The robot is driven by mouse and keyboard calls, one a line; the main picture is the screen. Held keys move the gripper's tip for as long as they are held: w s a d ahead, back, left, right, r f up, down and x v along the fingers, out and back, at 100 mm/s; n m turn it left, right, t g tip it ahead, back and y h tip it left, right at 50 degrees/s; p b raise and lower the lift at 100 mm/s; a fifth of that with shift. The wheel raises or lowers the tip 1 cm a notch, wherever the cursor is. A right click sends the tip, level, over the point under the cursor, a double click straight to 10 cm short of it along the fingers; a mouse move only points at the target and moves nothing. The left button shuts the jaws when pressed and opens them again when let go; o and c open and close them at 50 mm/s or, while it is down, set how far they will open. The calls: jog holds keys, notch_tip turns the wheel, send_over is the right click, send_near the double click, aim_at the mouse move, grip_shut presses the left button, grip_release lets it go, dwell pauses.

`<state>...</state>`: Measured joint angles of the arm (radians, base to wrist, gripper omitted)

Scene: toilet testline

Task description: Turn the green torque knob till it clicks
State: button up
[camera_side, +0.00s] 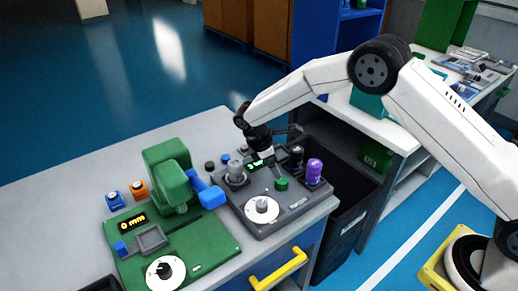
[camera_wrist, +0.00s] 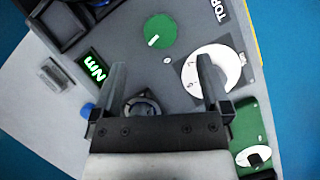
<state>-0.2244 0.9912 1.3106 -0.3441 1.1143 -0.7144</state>
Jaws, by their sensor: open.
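The green torque knob (camera_side: 281,183) stands on the dark grey torque tester (camera_side: 292,205), just behind its white dial. In the wrist view the knob (camera_wrist: 160,31) shows from above as a green disc with a short white mark, beyond my fingertips. My gripper (camera_side: 275,169) is above the tester close to the knob. In the wrist view its two fingers (camera_wrist: 161,66) are apart with nothing held between them. The white dial (camera_side: 262,210) is partly covered by the right finger in the wrist view. A green-lit display (camera_wrist: 93,67) shows "Nm".
A purple-topped cylinder (camera_side: 314,171) and a grey cylinder (camera_side: 236,173) stand on the tester, near my gripper. A green gauge device (camera_side: 203,245) with a blue-tipped part is at left. A yellow drawer handle (camera_side: 278,269) is below the table edge.

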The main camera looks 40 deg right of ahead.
aim_at(282, 180)
jog(key=shift+x, duration=3.9)
jog(key=c, duration=1.3)
jog(key=shift+m, duration=0.4)
jog(key=m+g+y, duration=0.1)
jog(key=m, duration=0.3)
jog(key=shift+g, duration=0.3)
jog(key=m+y, duration=0.1)
jog(key=m, duration=0.1)
jog(key=m+y, duration=0.1)
jog(key=m, duration=0.2)
jog(key=shift+g, duration=0.4)
